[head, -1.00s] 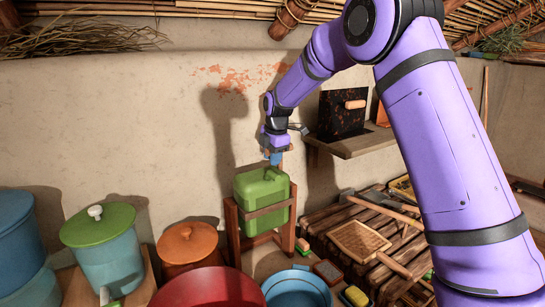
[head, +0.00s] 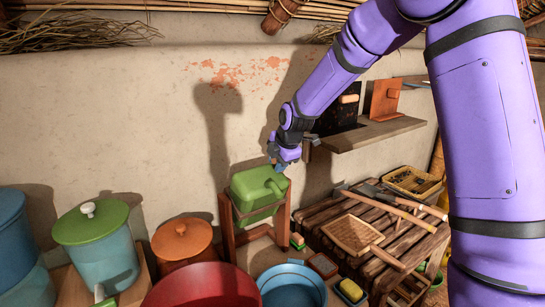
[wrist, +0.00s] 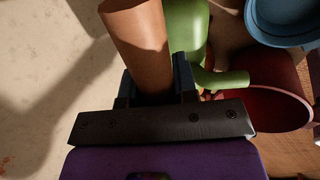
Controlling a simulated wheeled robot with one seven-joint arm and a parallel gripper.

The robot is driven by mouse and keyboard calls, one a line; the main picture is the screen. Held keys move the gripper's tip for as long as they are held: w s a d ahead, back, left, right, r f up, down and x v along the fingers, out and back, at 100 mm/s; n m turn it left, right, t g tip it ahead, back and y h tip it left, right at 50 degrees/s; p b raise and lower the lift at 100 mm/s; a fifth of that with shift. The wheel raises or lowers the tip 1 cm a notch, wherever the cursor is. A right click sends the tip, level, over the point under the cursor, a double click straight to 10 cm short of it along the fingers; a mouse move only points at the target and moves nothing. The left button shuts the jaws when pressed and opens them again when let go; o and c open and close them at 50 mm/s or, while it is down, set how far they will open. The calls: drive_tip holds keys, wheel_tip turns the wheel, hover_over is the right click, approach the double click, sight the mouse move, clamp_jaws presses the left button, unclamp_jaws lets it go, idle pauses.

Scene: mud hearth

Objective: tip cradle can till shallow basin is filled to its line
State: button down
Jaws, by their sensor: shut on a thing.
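The green can (head: 250,195) sits tilted in a wooden cradle (head: 229,228) by the wall. Its short spout (head: 275,187) points toward the lower right of the picture. My gripper (head: 277,164) is at the can's upper back edge. In the wrist view it is shut on a brown round handle (wrist: 138,35), with the green can (wrist: 186,30) just beyond. A blue basin (head: 318,290) stands on the floor in front of the cradle and also shows in the wrist view (wrist: 262,32). I see no stream from the spout, and I cannot make out a fill line.
A large red tub (head: 190,292) stands left of the blue basin. A lidded blue pot (head: 105,262) and an orange lidded pot (head: 185,243) stand further left.

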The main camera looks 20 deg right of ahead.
drive_tip(key=s+f, duration=0.1)
drive_tip(key=s+d, duration=0.1)
drive_tip(key=shift+s+f, duration=0.3)
drive_tip(key=shift+f, duration=0.05)
drive_tip(key=shift+s+d+f, duration=0.15)
drive_tip(key=shift+s+f, duration=0.65)
drive_tip(key=shift+s, duration=0.05)
drive_tip(key=c, duration=0.9)
unclamp_jaws()
drive_tip(key=shift+r, duration=0.15)
drive_tip(key=v, duration=1)
drive_tip(key=shift+s+d+r, duration=0.1)
drive_tip(key=shift+d+r, duration=0.05)
drive_tip(key=shift+r, duration=0.1)
